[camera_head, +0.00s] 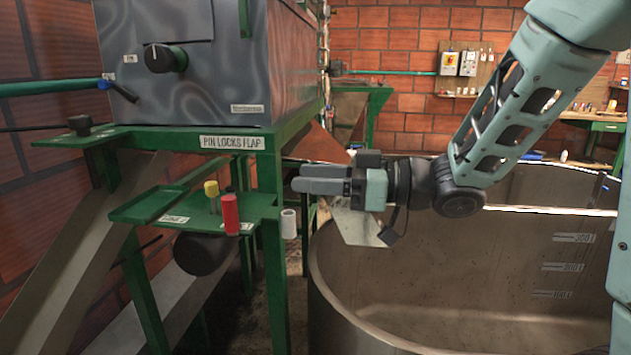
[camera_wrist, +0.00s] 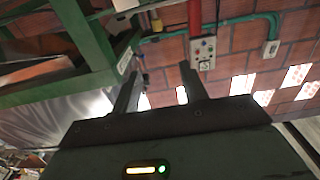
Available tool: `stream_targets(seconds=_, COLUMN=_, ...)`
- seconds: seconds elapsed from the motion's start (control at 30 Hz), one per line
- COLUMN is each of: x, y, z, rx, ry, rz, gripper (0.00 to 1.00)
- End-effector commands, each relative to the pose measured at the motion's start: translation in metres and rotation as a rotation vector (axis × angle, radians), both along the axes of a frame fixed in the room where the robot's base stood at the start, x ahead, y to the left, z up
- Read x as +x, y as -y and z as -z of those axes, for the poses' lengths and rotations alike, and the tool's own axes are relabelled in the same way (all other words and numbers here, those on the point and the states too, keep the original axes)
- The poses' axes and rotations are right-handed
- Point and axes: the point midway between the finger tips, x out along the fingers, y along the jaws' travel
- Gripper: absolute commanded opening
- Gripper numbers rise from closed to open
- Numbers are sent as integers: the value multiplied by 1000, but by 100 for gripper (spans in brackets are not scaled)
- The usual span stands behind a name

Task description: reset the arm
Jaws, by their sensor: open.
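My arm (camera_head: 510,105) comes in from the upper right and bends at a dark joint. From there it reaches left over the rim of the metal vat. My gripper (camera_head: 298,180) points left, near the green frame, to the right of the "PIN LOCKS FLAP" label. In the wrist view, the two fingers of my gripper (camera_wrist: 158,80) stand apart with nothing between them. The gripper is open and empty.
The large metal vat (camera_head: 450,270) fills the lower right. The green frame (camera_head: 270,240) carries a grey machine box (camera_head: 200,75).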

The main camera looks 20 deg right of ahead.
Motion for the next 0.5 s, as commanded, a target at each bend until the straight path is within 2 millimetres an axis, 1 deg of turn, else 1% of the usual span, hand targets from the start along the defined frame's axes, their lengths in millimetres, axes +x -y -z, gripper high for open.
stream_targets(seconds=0.33, x=0, y=0, z=0, rx=0, ry=0, rz=0, gripper=43)
stream_targets(seconds=0.43, x=10, y=5, z=6, rx=-32, ry=-9, rz=59, gripper=43)
stream_targets(seconds=0.5, x=22, y=13, z=15, rx=-79, ry=-29, rz=141, gripper=43)
